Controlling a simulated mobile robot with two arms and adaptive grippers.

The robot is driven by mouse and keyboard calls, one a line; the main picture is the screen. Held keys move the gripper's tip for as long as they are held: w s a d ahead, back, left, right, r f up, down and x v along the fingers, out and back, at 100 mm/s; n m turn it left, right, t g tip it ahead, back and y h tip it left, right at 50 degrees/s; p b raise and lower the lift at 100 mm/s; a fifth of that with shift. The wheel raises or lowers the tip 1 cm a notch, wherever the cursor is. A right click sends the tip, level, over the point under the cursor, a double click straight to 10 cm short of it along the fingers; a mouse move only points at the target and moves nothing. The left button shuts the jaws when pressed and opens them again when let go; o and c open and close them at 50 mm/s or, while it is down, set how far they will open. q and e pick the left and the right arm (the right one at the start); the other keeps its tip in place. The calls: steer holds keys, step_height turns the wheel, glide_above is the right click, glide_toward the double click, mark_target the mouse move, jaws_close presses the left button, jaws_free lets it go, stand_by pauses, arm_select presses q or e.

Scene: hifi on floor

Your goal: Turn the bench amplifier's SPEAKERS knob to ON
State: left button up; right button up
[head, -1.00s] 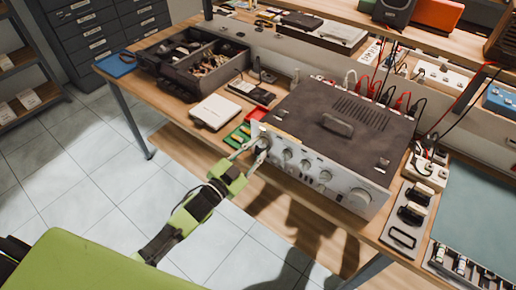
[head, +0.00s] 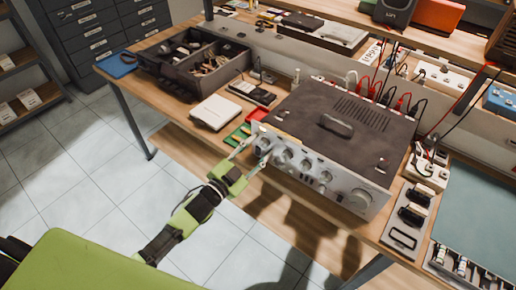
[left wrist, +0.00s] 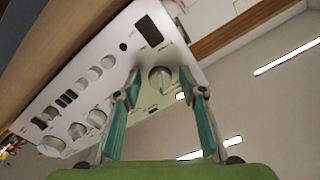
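The bench amplifier (head: 335,125) is a dark-topped box with a silver front panel, sitting at the table's front edge. Its front carries a row of knobs. The knob at the panel's left end (head: 264,145) is near my left gripper (head: 251,157). In the left wrist view that round silver knob (left wrist: 159,79) shows just beyond and between the two fingertips, with a gap on each side. My left gripper (left wrist: 146,84) is open and empty, facing the panel. The panel lettering is too small to read, so the knob's setting is unclear. My right gripper is not visible.
A white box (head: 214,112) and green and red items (head: 240,134) lie left of the amplifier. A grey tray with black parts (head: 405,232) stands close on its right. Cables run behind it. The space in front of the panel is free.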

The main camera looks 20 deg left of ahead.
arm_select(q)
steer(key=v, duration=1.2)
stand_by(0.4)
